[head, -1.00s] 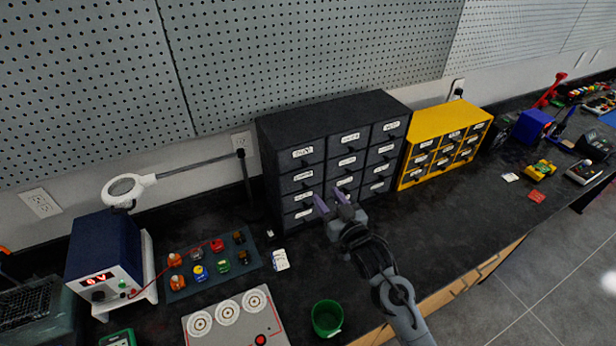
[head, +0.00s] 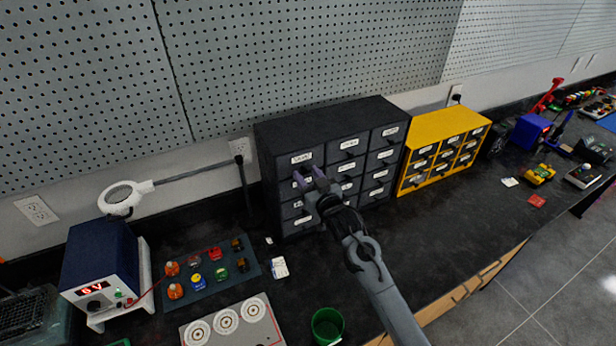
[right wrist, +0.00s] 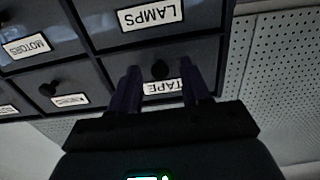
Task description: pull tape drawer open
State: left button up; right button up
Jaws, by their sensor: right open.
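The dark drawer cabinet (head: 330,112) stands against the wall with its labelled drawers looking closed. The tape drawer (right wrist: 135,72) shows upside down in the right wrist view, in the cabinet's corner beside the lamps drawer (right wrist: 150,32). Its label (right wrist: 163,87) is partly covered by a finger. Its dark round knob (right wrist: 160,68) shows between the fingertips. My right gripper (head: 312,176) is open at the upper left of the cabinet front; it also shows in the right wrist view (right wrist: 162,82). I cannot tell whether the fingers touch the knob. My left gripper is not in view.
A yellow drawer cabinet (head: 436,122) stands to the right. A power supply (head: 101,262), a magnifier lamp (head: 125,195), a board of coloured parts (head: 210,268) and a green cup (head: 327,325) are to the left and front.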

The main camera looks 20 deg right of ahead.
jog(key=shift+c, duration=0.4)
grip_shut()
jog(key=shift+a, duration=0.1)
